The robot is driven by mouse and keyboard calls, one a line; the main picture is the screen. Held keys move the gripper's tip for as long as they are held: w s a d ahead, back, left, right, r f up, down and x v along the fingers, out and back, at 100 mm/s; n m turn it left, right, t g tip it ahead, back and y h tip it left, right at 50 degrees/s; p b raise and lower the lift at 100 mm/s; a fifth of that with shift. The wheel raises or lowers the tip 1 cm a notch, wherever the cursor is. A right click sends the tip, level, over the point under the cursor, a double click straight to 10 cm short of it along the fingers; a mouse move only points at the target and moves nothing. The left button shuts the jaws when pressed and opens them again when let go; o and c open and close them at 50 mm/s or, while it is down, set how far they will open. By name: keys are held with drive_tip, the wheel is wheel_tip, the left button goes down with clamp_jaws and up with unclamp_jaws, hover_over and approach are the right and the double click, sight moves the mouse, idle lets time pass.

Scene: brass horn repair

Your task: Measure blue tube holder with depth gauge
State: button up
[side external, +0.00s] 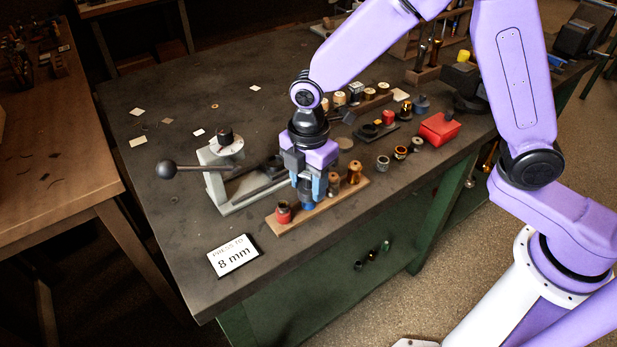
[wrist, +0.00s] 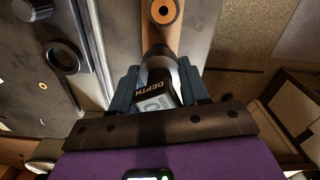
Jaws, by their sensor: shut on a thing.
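My gripper (side external: 308,190) is shut on the depth gauge and points down over the wooden rack (side external: 345,197). In the wrist view the gauge (wrist: 158,88), a dark and grey body marked DEPTH, sits between the two fingers. The blue tube holder (side external: 307,206) shows as a blue rim on the rack, directly under the gauge. The gauge looks upright; I cannot tell whether its tip touches or enters the holder. The gauge's readout is not legible. In the wrist view the gauge hides the blue holder.
On the same rack stand a red holder (side external: 283,212) to the left and wooden spools (side external: 334,184) to the right. A grey press (side external: 218,165) with a ball-ended lever stands close left. A card reading "PRESS TO 8 mm" (side external: 234,256) lies near the bench's front edge.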

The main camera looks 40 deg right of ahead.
drive_tip(key=shift+f, duration=0.35)
drive_tip(key=o, duration=1.7)
drive_tip(key=shift+r, duration=3.55)
drive_tip(key=shift+s, duration=0.1)
drive_tip(key=s+d+r+m, duration=0.2)
drive_tip(key=s+d+m, duration=0.6)
drive_tip(key=s+d, duration=1)
drive_tip(key=s, duration=0.5)
drive_tip(key=shift+d+r, duration=0.35)
drive_tip(key=shift+d, duration=0.05)
